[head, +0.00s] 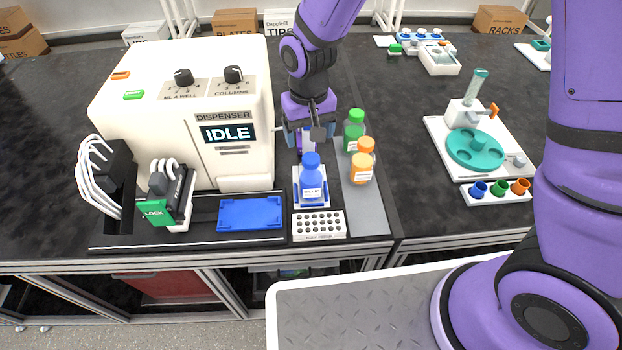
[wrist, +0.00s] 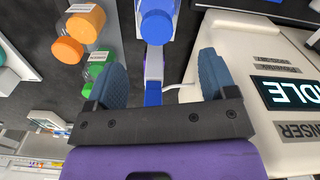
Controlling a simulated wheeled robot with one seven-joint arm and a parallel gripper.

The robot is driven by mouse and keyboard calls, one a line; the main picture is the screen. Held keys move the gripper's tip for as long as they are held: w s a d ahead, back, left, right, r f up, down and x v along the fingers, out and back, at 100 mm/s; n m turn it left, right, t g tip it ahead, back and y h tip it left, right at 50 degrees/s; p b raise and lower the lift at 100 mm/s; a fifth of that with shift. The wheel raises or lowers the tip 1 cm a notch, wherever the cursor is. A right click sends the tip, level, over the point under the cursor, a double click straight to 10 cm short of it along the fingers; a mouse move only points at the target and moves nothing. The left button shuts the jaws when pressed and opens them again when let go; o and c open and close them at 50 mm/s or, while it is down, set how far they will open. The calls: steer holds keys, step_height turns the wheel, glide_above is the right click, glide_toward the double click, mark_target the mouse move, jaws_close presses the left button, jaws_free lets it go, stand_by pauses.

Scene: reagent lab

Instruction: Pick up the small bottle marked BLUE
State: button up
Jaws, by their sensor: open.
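The small blue bottle (head: 312,182) with a white label stands upright on a white and blue stand (head: 298,203) in front of the dispenser's right side; the label print is too small to read surely. In the wrist view its blue cap (wrist: 157,24) is at the top middle, beyond the fingertips. My gripper (head: 311,138) is behind and above the bottle in the head view. In the wrist view my gripper (wrist: 161,72) has its two blue-grey fingers wide apart, with nothing held. A white and blue upright part of the stand (wrist: 154,68) shows between them.
The white dispenser (head: 232,165) reads IDLE on the left. A perforated white block (head: 319,225) is in front, a blue tray (head: 249,213) front left.

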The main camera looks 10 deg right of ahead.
mark_target(311, 158)
step_height(311, 158, down, 4)
steer(key=shift+s+d+f, duration=0.1)
steer(key=shift+d+f, duration=0.05)
steer(key=shift+f, duration=1.2)
steer(key=shift+s+d+f, duration=0.1)
steer(key=shift+f, duration=1.2)
steer(key=c, duration=1.4)
steer(key=shift+c, duration=0.2)
steer(key=shift+r, duration=0.2)
jaws_close()
